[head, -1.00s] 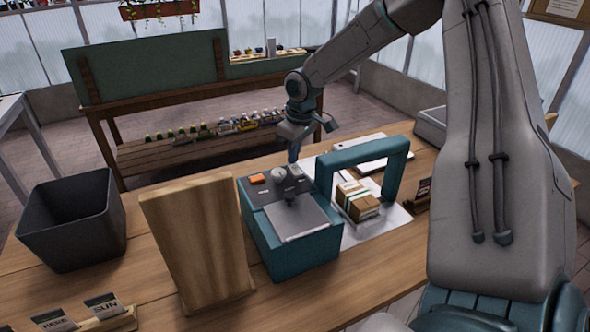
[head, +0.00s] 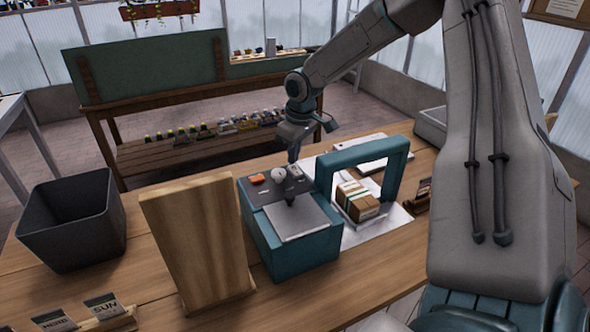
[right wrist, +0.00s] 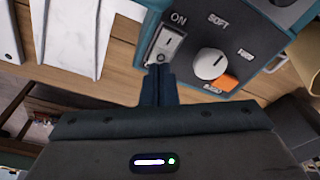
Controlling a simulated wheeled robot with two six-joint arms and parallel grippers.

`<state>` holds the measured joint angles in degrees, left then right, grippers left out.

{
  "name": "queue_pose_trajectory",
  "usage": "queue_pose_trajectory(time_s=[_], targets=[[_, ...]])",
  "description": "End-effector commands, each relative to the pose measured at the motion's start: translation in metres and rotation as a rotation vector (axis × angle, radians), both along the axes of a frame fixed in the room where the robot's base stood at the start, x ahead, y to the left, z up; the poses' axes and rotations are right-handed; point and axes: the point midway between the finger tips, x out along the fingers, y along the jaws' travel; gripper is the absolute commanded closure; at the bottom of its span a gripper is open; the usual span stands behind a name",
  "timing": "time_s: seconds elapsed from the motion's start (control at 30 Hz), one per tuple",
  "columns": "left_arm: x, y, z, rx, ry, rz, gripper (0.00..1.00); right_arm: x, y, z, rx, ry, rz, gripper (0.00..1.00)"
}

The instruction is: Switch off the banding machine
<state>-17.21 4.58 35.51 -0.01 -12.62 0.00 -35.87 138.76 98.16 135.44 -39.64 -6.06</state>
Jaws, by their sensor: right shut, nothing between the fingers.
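The teal banding machine (head: 290,245) stands on the wooden table, with a teal arch on its right. The switch carries I and O marks, with ON printed by the I end. I cannot tell which side is pressed in. My right gripper (head: 294,154) points down at the panel's back right corner. In the right wrist view its shut, empty fingers (right wrist: 159,72) are at the O end of the switch. Contact is unclear. My left gripper is out of view.
A banded package (head: 357,200) sits under the arch (head: 362,158). A wooden board (head: 198,235) stands left of the machine, and a black bin (head: 72,225) is farther left. Seed packets (head: 103,306) stand at the front left. Table in front of the machine is clear.

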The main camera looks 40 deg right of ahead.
Motion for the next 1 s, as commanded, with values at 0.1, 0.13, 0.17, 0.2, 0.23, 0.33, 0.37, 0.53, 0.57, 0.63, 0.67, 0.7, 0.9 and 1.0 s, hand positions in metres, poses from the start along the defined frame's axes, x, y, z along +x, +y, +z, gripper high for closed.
queue_pose_trajectory(time_s=[0.1,0.13,0.17,0.2,0.23,0.33,0.37,0.53,0.57,0.63,0.67,0.7,0.9,1.0], targets=[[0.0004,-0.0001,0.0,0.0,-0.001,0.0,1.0,0.0,0.0,0.0,0.0,0.0,0.0,1.0],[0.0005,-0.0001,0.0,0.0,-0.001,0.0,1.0,0.0,0.0,0.0,0.0,0.0,0.0,1.0],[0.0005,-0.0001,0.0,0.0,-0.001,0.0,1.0,0.0,0.0,0.0,0.0,0.0,0.0,1.0],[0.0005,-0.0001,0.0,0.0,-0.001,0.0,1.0,0.0,0.0,0.0,0.0,0.0,0.0,1.0],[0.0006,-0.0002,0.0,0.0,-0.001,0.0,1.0,0.0,0.0,0.0,0.0,0.0,0.0,1.0],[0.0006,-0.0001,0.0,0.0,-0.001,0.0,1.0,0.0,0.0,-0.0001,0.0,0.0,0.0,1.0],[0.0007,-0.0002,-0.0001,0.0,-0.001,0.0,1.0,0.0,0.0,-0.0002,0.0,0.0,0.0,1.0],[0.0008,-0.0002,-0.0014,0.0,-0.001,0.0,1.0,0.0,0.0,-0.002,0.0,0.0,0.0,1.0],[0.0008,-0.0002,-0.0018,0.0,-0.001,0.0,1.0,0.0,0.0,-0.0025,0.0,0.0,0.0,1.0],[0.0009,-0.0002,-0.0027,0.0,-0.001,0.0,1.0,-0.0001,0.0,-0.0036,0.0,0.0,0.0,1.0],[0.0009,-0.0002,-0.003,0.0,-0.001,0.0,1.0,0.0,0.0,-0.0041,0.0,0.0,0.0,1.0],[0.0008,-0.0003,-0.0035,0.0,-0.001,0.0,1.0,0.0,0.0,-0.0048,0.0,0.0,0.0,1.0],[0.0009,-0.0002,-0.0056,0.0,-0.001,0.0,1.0,0.0,0.0,-0.0078,0.0,0.0,0.0,1.0],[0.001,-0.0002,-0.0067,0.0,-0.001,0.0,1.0,0.0,0.0,-0.0093,0.0,0.0,0.0,1.0]])
